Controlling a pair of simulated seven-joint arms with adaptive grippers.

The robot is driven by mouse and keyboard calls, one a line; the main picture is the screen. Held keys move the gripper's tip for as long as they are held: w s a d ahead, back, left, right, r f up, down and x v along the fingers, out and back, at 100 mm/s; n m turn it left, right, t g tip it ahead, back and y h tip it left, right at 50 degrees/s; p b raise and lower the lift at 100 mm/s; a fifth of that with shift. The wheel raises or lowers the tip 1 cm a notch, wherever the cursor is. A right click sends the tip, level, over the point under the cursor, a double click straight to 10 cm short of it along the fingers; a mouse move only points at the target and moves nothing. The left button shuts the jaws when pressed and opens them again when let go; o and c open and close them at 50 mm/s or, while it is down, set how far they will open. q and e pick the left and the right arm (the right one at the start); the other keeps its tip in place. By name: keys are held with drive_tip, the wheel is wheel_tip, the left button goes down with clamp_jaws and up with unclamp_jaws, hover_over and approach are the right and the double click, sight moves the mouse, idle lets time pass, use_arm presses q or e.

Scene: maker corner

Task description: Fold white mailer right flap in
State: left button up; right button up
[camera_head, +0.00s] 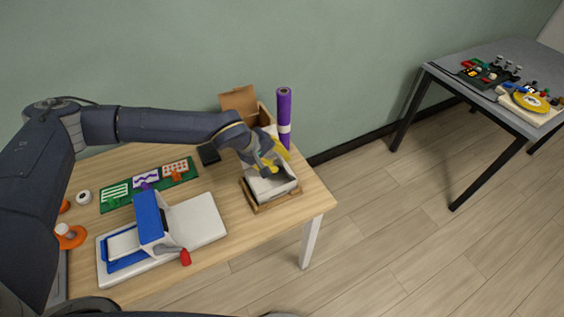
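A small white box-like thing (272,187), which looks like the white mailer, sits in a shallow brown wooden tray (262,207) near the right end of the wooden table. My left arm reaches across the table from the left. My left gripper (268,168) points down over the far side of the white thing, at or just above it. It hides part of the white thing, so I cannot tell how its right flap stands. Whether the fingers are open, shut or touching is too small to tell. My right gripper is not in view.
An open cardboard box (240,101) and a purple roll (284,112) stand behind the gripper. A grey table (500,62) stands apart at right.

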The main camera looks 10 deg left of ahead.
sight(285, 165)
use_arm(q)
drive_tip(key=shift+x, duration=1.3)
drive_tip(key=shift+c, duration=0.3)
clamp_jaws()
